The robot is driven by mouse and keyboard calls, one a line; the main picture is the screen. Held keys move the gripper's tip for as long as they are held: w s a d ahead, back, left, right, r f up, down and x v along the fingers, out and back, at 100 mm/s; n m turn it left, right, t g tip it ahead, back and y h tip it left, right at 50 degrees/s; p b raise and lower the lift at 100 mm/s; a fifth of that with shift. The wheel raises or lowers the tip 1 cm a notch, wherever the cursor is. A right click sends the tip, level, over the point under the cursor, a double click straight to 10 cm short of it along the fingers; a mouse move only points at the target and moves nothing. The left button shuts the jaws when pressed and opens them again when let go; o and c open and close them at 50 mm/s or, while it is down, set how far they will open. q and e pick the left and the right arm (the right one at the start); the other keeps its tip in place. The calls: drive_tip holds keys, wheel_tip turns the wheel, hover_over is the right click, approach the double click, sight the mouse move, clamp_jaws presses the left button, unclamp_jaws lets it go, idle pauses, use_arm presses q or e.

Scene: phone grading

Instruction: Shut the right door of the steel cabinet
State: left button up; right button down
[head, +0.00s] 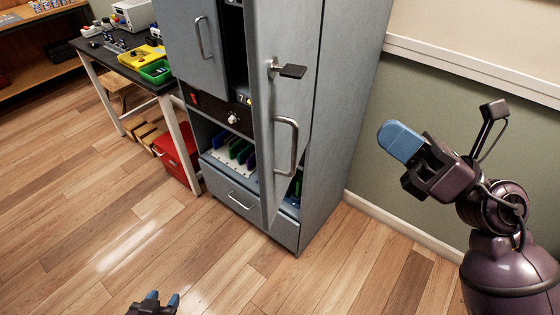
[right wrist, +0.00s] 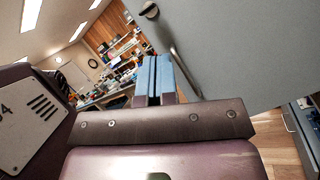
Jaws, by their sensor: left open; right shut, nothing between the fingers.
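The steel cabinet (head: 338,120) stands at the middle of the head view. Its right door (head: 262,110) is swung open toward me, seen nearly edge-on, with a handle (head: 287,146) and a dark latch lever (head: 291,71) on its face. Its left door (head: 192,45) looks shut. My right gripper (head: 398,140) is shut and empty, raised to the right of the cabinet and apart from the door. In the right wrist view, the grey door panel (right wrist: 240,50) fills the upper right beyond the blue fingertips (right wrist: 154,75). My left gripper (head: 158,300) is open and low at the bottom edge, over the floor.
A drawer (head: 240,197) at the cabinet's base is closed. A workbench (head: 125,75) with yellow and green bins stands left of the cabinet, with a red box (head: 177,155) on the floor beside it. A wall with a white rail (head: 470,65) bounds the right. The front floor is clear.

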wheel_tip(320, 180, down, 4)
drive_tip(key=s+a+n+g+h, duration=0.2)
drive_tip(key=s+n+g+h, duration=0.15)
drive_tip(key=n, duration=0.25)
approach(265, 150)
drive_tip(key=shift+n+g+y, duration=0.3)
drive_tip(key=shift+g+y, duration=0.05)
drive_tip(key=x, duration=0.2)
drive_tip(key=p+x, duration=0.1)
drive_tip(key=x, duration=0.3)
drive_tip(key=shift+w+a+f, duration=0.1)
drive_tip(key=shift+w+a, duration=0.05)
drive_tip(key=shift+w, duration=0.2)
drive_tip(key=shift+w+a, duration=0.15)
drive_tip(key=shift+a, duration=0.25)
use_arm(q)
drive_tip(key=shift+v, duration=0.85)
drive_tip(key=shift+w+r, duration=0.2)
drive_tip(key=shift+w, duration=0.05)
use_arm(e)
drive_tip(key=shift+a, duration=0.1)
